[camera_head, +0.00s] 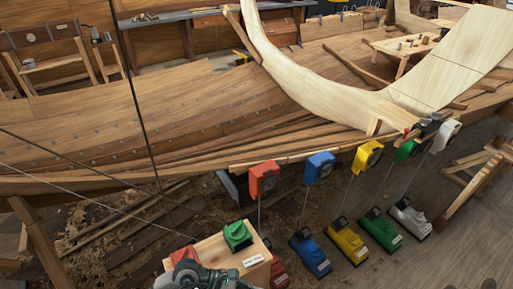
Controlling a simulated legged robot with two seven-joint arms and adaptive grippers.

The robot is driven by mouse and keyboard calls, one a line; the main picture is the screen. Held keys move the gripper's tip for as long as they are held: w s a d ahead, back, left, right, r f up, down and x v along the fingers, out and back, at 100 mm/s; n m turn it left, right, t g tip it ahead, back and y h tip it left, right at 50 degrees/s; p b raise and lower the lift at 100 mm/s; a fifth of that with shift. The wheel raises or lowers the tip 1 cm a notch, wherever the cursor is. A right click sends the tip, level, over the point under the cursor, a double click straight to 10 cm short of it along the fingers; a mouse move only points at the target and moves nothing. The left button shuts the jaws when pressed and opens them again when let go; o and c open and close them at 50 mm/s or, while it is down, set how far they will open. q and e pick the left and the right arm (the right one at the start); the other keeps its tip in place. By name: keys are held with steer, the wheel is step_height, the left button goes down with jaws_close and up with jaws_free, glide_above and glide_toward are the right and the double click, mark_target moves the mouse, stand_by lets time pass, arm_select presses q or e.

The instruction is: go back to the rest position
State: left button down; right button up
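A grey and dark mechanical part of my own, which seems to be my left arm's end (194,275), shows at the bottom edge, left of centre. It is in front of a wooden block (215,249) and overlaps a red piece (184,256) there. Its fingertips cannot be made out, so I cannot tell whether the gripper is open or shut. No held thing shows in it. My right gripper is not clearly in view.
A green device (238,235) sits on the block. Red (264,179), blue (320,166) and yellow (368,156) heads line the plank hull (160,120), with thin rods down to coloured bases (346,243). A wooden trestle (474,180) stands right. The lower right floor is mostly clear.

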arm_select(q)
steer(key=d+r+n+t+h, duration=0.25)
steer(key=r+n+h, duration=0.2)
steer(key=r, duration=0.25)
steer(key=w+a+r+n+t+h, duration=0.25)
steer(key=w+r+n+t, duration=0.35)
steer(key=r+n+t, duration=0.55)
steer(key=w+a+f+n+t+y, duration=0.3)
steer(key=a+n+y, duration=0.25)
steer(key=n, duration=0.35)
steer(key=w+a+f+n+t+y, duration=0.2)
steer(key=w+a+n+t+y, duration=0.15)
steer(key=n+y, duration=0.4)
steer(key=s+a+f+n+g+y, duration=0.2)
steer(key=a+f+n+g+y, duration=0.3)
steer(key=a+f+n, duration=0.6)
steer(key=s+f+n+g+y, duration=0.1)
steer(key=s+f+n+g, duration=0.95)
steer(key=s+f, duration=0.8)
steer(key=s+f+g, duration=0.2)
steer(key=s+f, duration=0.1)
steer(key=f, duration=2.2)
steer(key=s+a+f+m+g, duration=0.1)
steer(key=s+a+f, duration=0.2)
steer(key=s+f, duration=1.3)
steer(key=shift+s+a, duration=0.2)
steer(key=shift+s, duration=0.9)
